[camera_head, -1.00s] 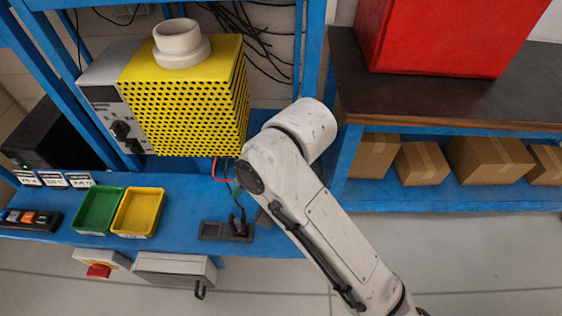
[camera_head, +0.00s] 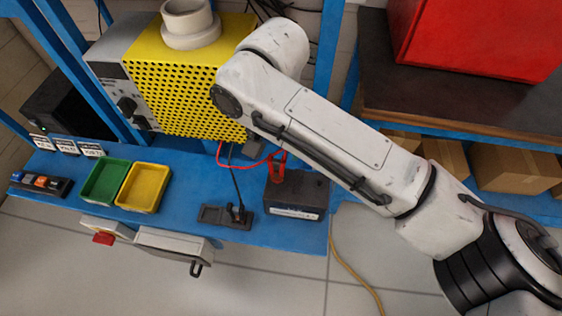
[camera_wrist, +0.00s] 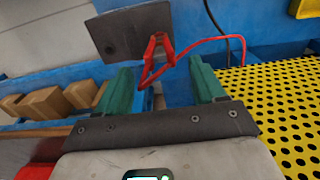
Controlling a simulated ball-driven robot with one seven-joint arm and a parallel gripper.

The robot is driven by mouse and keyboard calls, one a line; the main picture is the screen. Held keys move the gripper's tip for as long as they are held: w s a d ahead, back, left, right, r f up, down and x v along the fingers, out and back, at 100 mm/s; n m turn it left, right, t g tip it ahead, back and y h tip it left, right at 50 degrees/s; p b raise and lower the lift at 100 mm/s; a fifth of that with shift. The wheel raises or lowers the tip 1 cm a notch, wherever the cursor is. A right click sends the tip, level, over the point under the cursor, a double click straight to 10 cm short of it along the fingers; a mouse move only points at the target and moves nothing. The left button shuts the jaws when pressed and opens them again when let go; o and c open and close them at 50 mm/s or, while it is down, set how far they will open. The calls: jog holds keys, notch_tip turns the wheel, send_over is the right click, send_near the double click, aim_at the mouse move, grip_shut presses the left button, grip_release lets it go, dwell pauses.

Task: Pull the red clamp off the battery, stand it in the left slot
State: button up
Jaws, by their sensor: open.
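The red clamp (camera_head: 277,168) stands on the dark battery (camera_head: 310,194) at the right of the blue bench, with a red cable running left from it. In the wrist view the red clamp (camera_wrist: 157,48) is at the battery (camera_wrist: 128,32). My gripper (camera_wrist: 161,78) is open, its green fingers spread to either side below the clamp in the picture, with nothing held. In the head view my arm hides the gripper. A dark slotted holder (camera_head: 213,215) lies left of the battery. A black clamp (camera_head: 238,212) stands at its right part; the left part looks empty.
The perforated yellow box (camera_head: 190,95) stands behind and shows close on the right in the wrist view. Green (camera_head: 105,181) and yellow (camera_head: 143,187) trays lie left of the holder. A grey box (camera_head: 172,242) hangs at the bench front.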

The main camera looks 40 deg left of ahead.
aim_at(277, 168)
jog(key=shift+f, duration=0.1)
notch_tip(277, 168, down, 6)
jog(key=b, duration=0.6)
jog(key=shift+f, duration=1.4)
jog(key=shift+p, duration=1)
jog(key=shift+c, duration=0.4)
jog(key=c, duration=1.2)
grip_shut()
jog(key=shift+r, duration=0.15)
